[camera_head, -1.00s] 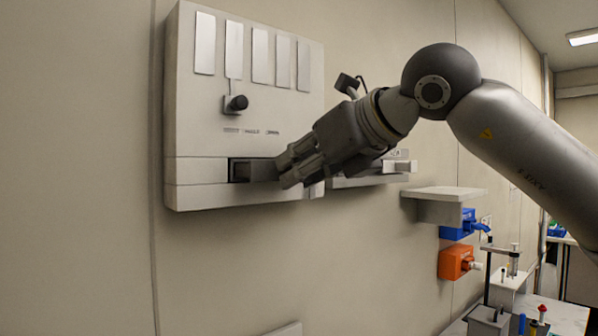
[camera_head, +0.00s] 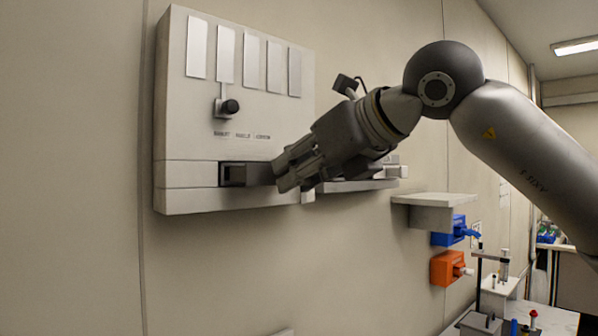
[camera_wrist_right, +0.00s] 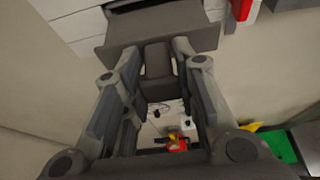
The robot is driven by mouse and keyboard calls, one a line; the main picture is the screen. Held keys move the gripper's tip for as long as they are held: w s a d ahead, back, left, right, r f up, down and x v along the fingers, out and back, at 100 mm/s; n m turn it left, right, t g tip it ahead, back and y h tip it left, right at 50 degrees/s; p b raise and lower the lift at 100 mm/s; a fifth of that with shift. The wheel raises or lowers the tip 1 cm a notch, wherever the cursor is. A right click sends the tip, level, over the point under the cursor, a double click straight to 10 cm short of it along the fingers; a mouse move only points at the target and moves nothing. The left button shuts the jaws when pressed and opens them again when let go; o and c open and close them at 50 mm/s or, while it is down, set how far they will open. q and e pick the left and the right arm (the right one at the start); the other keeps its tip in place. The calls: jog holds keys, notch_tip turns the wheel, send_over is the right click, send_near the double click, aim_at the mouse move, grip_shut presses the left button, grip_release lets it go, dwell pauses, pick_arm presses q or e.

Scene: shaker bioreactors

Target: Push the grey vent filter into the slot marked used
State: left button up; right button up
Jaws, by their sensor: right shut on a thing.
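My right gripper (camera_head: 279,177) is at the low front of a white wall unit (camera_head: 186,130), beside a dark rectangular opening (camera_head: 233,174). In the right wrist view my right gripper (camera_wrist_right: 157,75) is shut on a dark grey block (camera_wrist_right: 158,62). The block meets a wide grey plate (camera_wrist_right: 190,27), which stands out from the white housing with a dark gap behind it. I cannot tell a vent filter apart from these grey parts. The small print (camera_head: 242,135) above the opening is too small to read as a slot mark. My left gripper is not in view.
The unit carries several pale upright strips (camera_head: 226,54) and a black knob (camera_head: 230,107). Right of it are a wall shelf (camera_head: 434,199), a blue holder (camera_head: 448,231) and an orange holder (camera_head: 447,268). The wall below the unit is bare.

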jog(key=shift+s+d+b, duration=0.4)
jog(key=shift+s+d, duration=0.05)
jog(key=shift+s, duration=0.2)
jog(key=shift+s+d+b, duration=0.35)
jog(key=shift+s+d, duration=0.1)
jog(key=shift+s, duration=0.15)
